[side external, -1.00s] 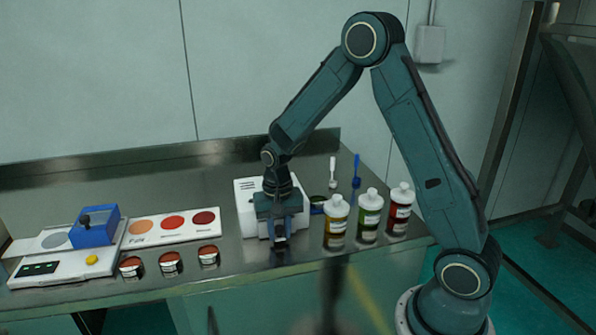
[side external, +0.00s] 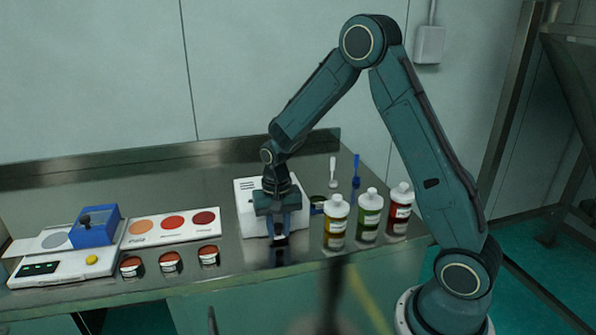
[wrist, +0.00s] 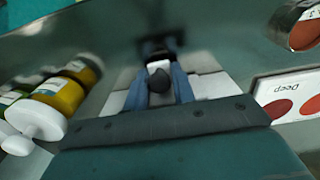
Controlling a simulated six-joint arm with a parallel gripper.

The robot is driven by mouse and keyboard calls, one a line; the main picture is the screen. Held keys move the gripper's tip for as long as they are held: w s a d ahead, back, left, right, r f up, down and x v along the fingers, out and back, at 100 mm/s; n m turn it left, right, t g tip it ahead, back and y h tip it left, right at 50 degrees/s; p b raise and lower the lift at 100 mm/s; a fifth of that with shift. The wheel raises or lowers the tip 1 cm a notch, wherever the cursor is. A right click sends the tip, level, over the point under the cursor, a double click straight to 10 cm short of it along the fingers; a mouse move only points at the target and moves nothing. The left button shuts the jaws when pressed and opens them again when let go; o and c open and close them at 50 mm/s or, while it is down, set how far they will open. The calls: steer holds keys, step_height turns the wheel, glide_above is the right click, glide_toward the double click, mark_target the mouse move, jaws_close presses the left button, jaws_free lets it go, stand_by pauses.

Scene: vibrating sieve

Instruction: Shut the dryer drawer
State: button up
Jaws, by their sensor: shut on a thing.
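The dryer (side external: 246,193) is a white box with vent slots, standing on the steel bench in the side view. Part of its white body (wrist: 206,86) also shows in the wrist view. My gripper (side external: 279,236) points down at the dryer's front side and hides much of the drawer. In the wrist view its blue fingers (wrist: 159,88) stand on both sides of a dark rounded knob (wrist: 159,81), the drawer's handle, and are shut on it. How far the drawer stands out is hard to tell.
Bottles with yellow (side external: 335,224), green (side external: 369,216) and red (side external: 400,209) contents stand close to the right. A color card (side external: 172,228), small jars (side external: 170,263) and a white device with a blue block (side external: 94,228) are to the left. The bench edge is just in front.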

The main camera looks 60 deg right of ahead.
steer(key=shift+w+d, duration=0.15)
steer(key=o, duration=0.6)
steer(key=shift+r, duration=0.2)
steer(key=shift+r, duration=3.75)
steer(key=shift+r, duration=0.15)
